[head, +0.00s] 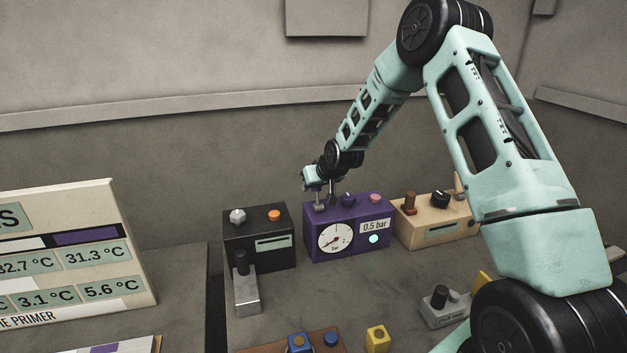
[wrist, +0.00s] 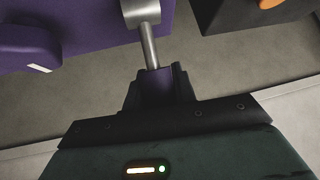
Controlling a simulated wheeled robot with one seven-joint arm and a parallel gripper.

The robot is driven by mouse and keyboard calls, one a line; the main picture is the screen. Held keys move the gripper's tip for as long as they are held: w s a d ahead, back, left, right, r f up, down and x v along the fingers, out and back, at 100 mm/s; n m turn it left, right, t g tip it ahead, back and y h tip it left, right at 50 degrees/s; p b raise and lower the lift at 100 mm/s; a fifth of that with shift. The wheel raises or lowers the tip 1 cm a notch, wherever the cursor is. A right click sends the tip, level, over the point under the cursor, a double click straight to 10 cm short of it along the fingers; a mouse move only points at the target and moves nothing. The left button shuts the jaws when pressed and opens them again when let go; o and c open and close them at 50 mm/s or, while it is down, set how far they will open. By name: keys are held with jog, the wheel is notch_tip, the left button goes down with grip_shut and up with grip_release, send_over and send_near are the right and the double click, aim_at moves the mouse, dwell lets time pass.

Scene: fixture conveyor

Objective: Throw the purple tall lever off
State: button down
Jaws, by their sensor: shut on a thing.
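A purple box (head: 347,225) with a round gauge and a "0.5 bar" display stands on the bench in the head view. Its lever has a grey metal shaft (wrist: 149,45) and a purple grip (wrist: 157,88), seen in the wrist view. The shaft rises from a grey pivot on the box (wrist: 95,22). My gripper (head: 322,186) is above the box's left part, and in the wrist view my gripper (wrist: 157,82) is shut on the purple grip. In the head view, the lever is mostly hidden by my gripper, so its tilt cannot be told.
A black box (head: 258,240) stands close on the left and a tan box (head: 435,222) on the right, both with knobs. A grey switch unit (head: 246,295) stands in front of the black box. A sign (head: 75,255) with temperature readings stands at left. Bare bench lies before the purple box.

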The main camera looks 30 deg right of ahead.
jog(key=shift+w+f+g, duration=0.1)
jog(key=shift+g, duration=0.2)
jog(key=c, duration=1.1)
grip_release()
jog(key=b+v, duration=0.2)
jog(key=v, duration=1.5)
jog(key=shift+d, duration=0.2)
jog(key=shift+a, duration=0.1)
